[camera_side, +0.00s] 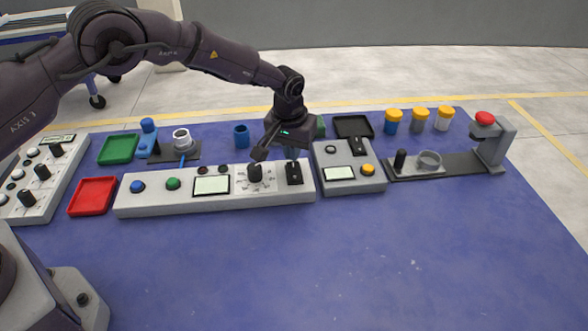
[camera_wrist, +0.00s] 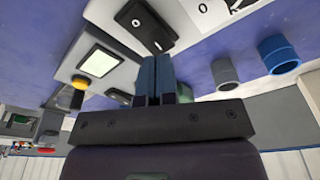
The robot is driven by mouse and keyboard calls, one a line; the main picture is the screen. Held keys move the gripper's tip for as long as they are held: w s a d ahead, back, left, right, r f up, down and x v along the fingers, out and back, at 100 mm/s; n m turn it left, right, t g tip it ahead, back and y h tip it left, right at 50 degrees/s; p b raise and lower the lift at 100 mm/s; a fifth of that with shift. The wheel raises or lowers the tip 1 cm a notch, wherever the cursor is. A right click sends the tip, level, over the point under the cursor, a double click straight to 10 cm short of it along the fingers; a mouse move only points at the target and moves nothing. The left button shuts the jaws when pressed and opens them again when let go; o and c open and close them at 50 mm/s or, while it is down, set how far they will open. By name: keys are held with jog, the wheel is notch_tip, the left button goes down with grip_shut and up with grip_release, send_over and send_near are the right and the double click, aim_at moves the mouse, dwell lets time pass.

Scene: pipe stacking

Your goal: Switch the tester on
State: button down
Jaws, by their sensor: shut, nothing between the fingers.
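A long grey panel (camera_side: 130,207) carries a blue button, a green button, a small screen, a black dial (camera_side: 255,173) and a black switch plate (camera_side: 294,172) at its right end. The frames do not make clear which unit is the tester. My gripper (camera_side: 291,154) is shut and empty, pointing down just behind and above that switch plate. In the wrist view my shut fingers (camera_wrist: 153,62) end close to the black switch plate (camera_wrist: 145,24), which has a light "O" mark. Whether they touch it cannot be told.
A smaller grey box (camera_side: 325,180) with a screen, yellow button (camera_side: 368,169) and black switch stands right beside the panel. Further right is a press stand (camera_side: 495,150) with a red button. Trays and cups lie behind. The blue table front (camera_side: 350,260) is clear.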

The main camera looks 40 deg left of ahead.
aim_at(293, 166)
jog(key=shift+f, duration=1.2)
dwell(0.4)
jog(key=shift+r, duration=3.5)
